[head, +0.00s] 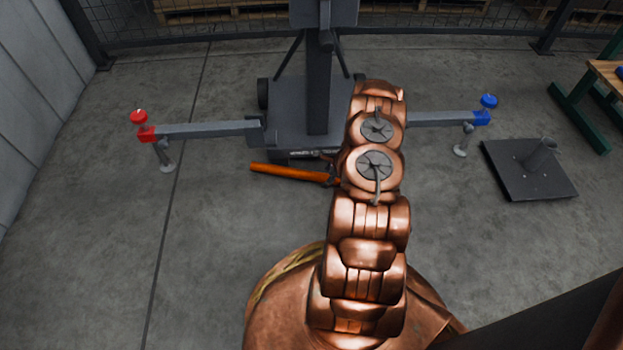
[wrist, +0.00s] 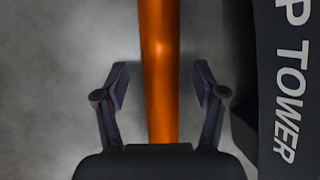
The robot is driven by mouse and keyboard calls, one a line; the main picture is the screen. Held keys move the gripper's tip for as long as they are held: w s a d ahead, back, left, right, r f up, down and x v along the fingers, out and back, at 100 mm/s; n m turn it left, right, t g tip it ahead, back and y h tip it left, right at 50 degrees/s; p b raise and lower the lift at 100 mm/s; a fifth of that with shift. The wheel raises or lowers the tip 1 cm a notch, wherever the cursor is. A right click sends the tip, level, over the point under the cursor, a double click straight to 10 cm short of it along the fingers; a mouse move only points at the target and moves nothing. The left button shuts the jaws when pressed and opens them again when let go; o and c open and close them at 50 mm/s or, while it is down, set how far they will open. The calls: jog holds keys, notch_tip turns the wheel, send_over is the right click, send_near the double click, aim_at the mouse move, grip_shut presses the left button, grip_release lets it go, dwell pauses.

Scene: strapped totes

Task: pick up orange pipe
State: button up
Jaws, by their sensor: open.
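The orange pipe (head: 288,173) lies on or close to the floor in front of the grey tower base in the head view. Its right end is hidden behind my copper arm. In the wrist view the orange pipe (wrist: 159,70) runs up the picture between the fingers of my gripper (wrist: 161,88). The gripper is open, with a gap on each side of the pipe. No finger touches the pipe in this view. In the head view my gripper is mostly hidden by my arm near the pipe's right end.
The tower base (head: 287,110) stands just behind the pipe. Its dark side with white lettering (wrist: 285,90) is close to the right finger. Outrigger arms end in a red knob (head: 138,116) and a blue knob (head: 488,101). A dark plate (head: 515,178) lies at right. The left floor is clear.

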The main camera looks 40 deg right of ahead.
jog(key=shift+w+a+f, duration=0.1)
jog(key=shift+w+f, duration=0.15)
jog(key=shift+f, duration=0.35)
jog(key=shift+r, duration=0.1)
grip_shut()
